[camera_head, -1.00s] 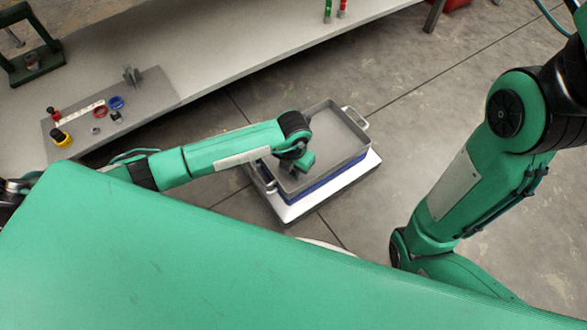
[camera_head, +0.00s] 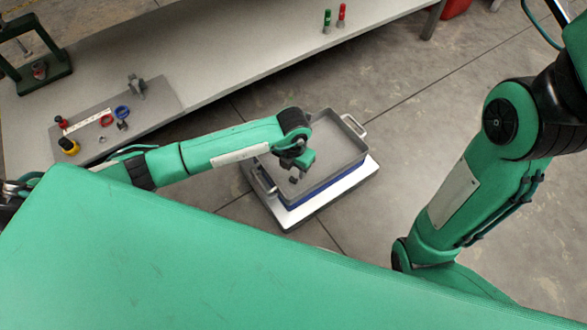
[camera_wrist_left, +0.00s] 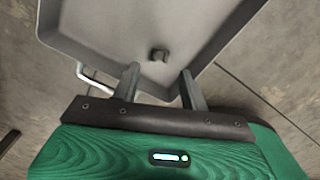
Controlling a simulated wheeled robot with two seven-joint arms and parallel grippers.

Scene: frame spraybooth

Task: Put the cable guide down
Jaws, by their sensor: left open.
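The cable guide appears to be the small dark grey piece (camera_wrist_left: 159,55) on the floor of the grey tray (camera_wrist_left: 95,22) in the left wrist view. My left gripper (camera_wrist_left: 160,70) is open, its two fingers apart on either side, with the piece just beyond the fingertips. In the head view my left gripper (camera_head: 295,174) is over the left part of the tray (camera_head: 341,150); I cannot tell the guide from the fingers there. My right arm shows at the right, but its gripper is out of view.
The tray has metal handles and sits on a blue and white base (camera_head: 325,195) on the concrete floor. A long grey bench (camera_head: 205,55) runs behind, with a small board (camera_head: 160,98) of parts on its left. Green and red markers (camera_head: 327,20) stand at its edge.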

